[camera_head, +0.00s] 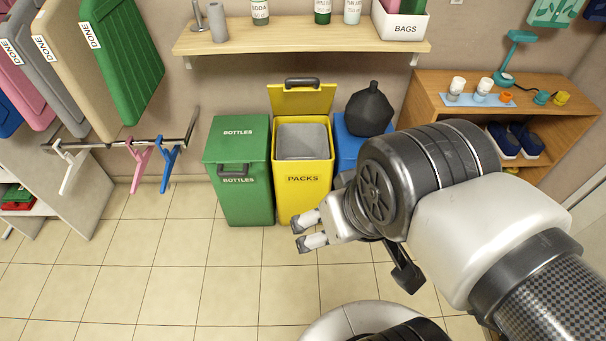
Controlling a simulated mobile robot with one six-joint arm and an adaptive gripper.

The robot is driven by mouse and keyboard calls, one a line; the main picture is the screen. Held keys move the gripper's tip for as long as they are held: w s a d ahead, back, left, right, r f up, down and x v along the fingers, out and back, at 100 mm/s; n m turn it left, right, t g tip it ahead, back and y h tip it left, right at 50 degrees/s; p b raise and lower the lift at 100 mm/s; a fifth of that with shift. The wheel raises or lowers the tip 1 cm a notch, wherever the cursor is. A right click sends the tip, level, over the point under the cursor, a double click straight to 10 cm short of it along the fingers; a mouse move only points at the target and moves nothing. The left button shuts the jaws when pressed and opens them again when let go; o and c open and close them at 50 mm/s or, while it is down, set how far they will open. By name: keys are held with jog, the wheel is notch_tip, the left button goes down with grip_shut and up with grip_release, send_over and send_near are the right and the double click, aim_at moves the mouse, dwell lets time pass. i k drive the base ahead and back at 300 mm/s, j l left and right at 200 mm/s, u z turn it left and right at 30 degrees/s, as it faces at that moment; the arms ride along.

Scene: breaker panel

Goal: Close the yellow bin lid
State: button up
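The yellow bin (295,195) labelled PACKS stands on the floor against the wall, below the shelf. Its yellow lid (301,99) is raised, tilted up toward the wall, with a dark handle (302,82) at its top edge. Grey content or a liner (303,141) shows inside the open bin. My gripper (306,231) appears in front of the yellow bin's lower right part, well below the lid. Its two fingers are apart, and I see nothing between them.
A green BOTTLES bin (239,190) with its lid down stands left of the yellow bin. A blue bin (350,146) with a black bag (370,109) on it stands right. The wooden shelf (302,33) hangs above. Tiled floor (165,275) is clear at the front left.

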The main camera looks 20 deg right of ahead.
aim_at(298, 96)
jog(key=i+j+z, duration=0.2)
jog(key=i+j, duration=0.2)
jog(key=i+j+z, duration=0.2)
jog(key=i+j, duration=0.25)
jog(key=i+j+z, duration=0.25)
jog(key=j, duration=0.35)
jog(key=i, duration=0.1)
